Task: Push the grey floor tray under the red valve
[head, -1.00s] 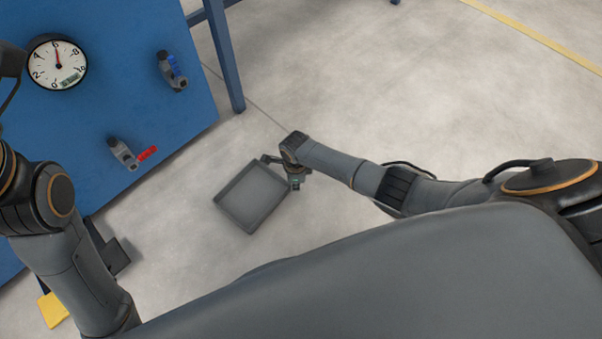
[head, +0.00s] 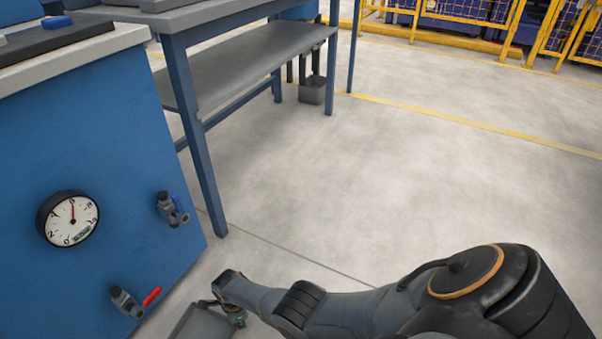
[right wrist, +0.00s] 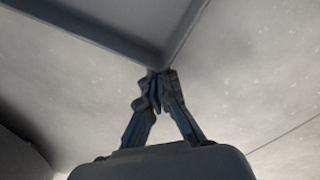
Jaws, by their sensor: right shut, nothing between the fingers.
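The grey floor tray (head: 203,322) is on the floor at the bottom edge of the head view, partly cut off, right of the red valve (head: 130,300) on the blue cabinet. It also shows in the right wrist view (right wrist: 110,25), with one corner just beyond my fingertips. My right gripper (head: 222,308) is low beside the tray's right side. In the right wrist view its fingers (right wrist: 158,76) are shut with nothing between them, close to the tray corner; I cannot tell if they touch it. My left gripper is out of view.
The floor (head: 370,180) to the right is clear. Yellow fencing (head: 545,35) stands far back.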

